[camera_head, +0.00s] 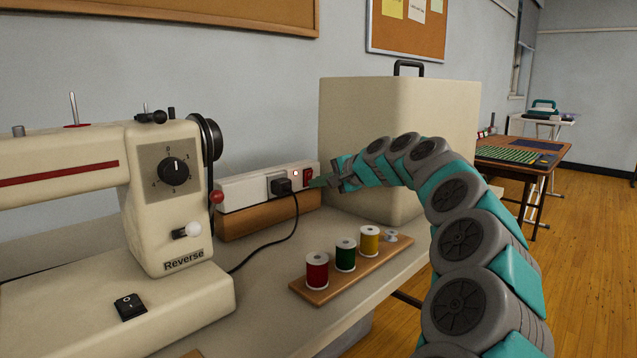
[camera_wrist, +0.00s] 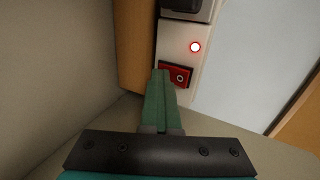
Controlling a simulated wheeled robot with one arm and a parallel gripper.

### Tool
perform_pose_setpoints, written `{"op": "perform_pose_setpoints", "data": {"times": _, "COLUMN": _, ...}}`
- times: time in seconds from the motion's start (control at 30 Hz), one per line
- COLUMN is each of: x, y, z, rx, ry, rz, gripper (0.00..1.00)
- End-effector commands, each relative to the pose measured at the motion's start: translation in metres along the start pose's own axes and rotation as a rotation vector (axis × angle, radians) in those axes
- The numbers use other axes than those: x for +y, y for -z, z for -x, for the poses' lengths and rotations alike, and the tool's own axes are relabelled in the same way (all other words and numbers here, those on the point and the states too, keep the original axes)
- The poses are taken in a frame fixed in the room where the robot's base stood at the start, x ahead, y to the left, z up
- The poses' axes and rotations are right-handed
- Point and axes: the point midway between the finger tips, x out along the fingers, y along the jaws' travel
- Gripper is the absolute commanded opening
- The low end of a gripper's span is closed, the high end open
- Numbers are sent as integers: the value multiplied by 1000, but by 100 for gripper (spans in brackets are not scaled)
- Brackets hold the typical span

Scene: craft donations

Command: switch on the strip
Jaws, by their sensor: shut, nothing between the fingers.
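The white power strip (camera_head: 240,190) lies along the wall on a wooden block, with a black plug (camera_head: 281,187) in it. Its red rocker switch (camera_head: 307,176) is at the right end, beside a small round light (camera_head: 295,173) that looks lit. The wrist view shows the switch (camera_wrist: 178,77) and the light (camera_wrist: 195,47), bright white with a red rim. My gripper (camera_head: 318,182) is shut and empty. Its green fingertips (camera_wrist: 160,73) are at the switch's edge and cover part of it; I cannot tell whether they touch it.
A sewing machine (camera_head: 160,195) stands at the left, with the black cord (camera_head: 270,243) running towards it. A spool rack (camera_head: 340,280) with red, green and yellow thread lies in front of the strip. A large beige case (camera_head: 400,120) stands just right of the strip, behind my arm.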

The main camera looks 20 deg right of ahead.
Motion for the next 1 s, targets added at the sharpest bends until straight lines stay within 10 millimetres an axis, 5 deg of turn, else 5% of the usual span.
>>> {"op": "perform_pose_setpoints", "data": {"times": 0.6, "x": -23, "y": 1, "z": 9, "rx": 8, "ry": 14, "rz": 2, "gripper": 0}}
{"op": "perform_pose_setpoints", "data": {"times": 1.0, "x": -18, "y": 3, "z": 21, "rx": 6, "ry": 11, "rz": 3, "gripper": 0}}
